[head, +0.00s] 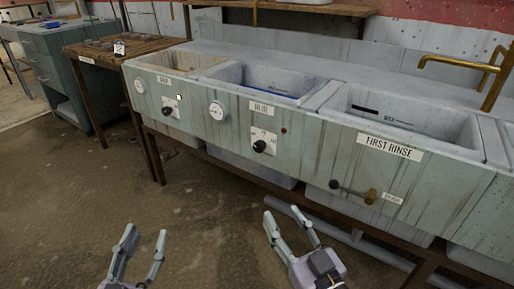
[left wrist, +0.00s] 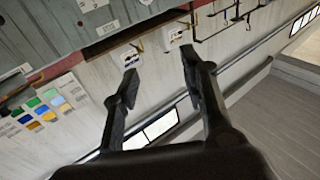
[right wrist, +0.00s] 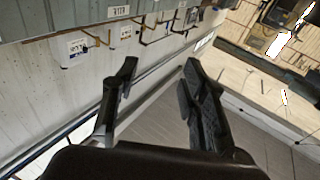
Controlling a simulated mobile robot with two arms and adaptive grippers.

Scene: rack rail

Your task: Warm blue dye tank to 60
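The blue dye tank (head: 300,102) is the middle basin in the head view, with blue liquid low inside. Its front panel has a round white gauge (head: 217,110), a white label too small to read surely, a dark knob (head: 260,146) on a white dial plate, and a small dark red lamp (head: 283,130). The gauge reading and knob setting are too small to tell. My left gripper (head: 146,238) is open and empty, low and left of the knob. My right gripper (head: 284,219) is open and empty, below the knob and apart from the panel.
Left is another basin with its own gauge (head: 139,86), knob (head: 167,110) and pale lamp. A wooden table (head: 85,62) stands left; the floor in front is clear.

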